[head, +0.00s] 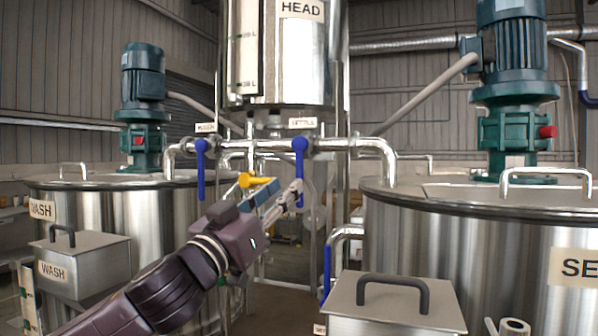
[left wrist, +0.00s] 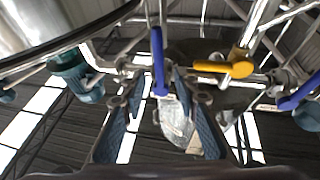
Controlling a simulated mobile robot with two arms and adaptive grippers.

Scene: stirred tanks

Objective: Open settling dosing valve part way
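The settling dosing valve's blue lever (head: 300,158) hangs straight down from the horizontal pipe, below a label reading roughly SETTLE. My left gripper (head: 296,192) is at the lever's lower end and partly overlaps it in the head view. In the left wrist view the two fingers of my left gripper (left wrist: 160,88) stand apart, with the blue lever (left wrist: 158,60) end between their tips. Gaps show on both sides, so the fingers do not look closed on it. My right gripper is not in view.
A yellow lever (head: 257,181) is close beside my left gripper; it also shows in the left wrist view (left wrist: 225,68). A second blue lever (head: 201,168) hangs to the left. The head tank (head: 290,60) is above, with the wash tank (head: 100,210) left and settling tank (head: 450,235) right.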

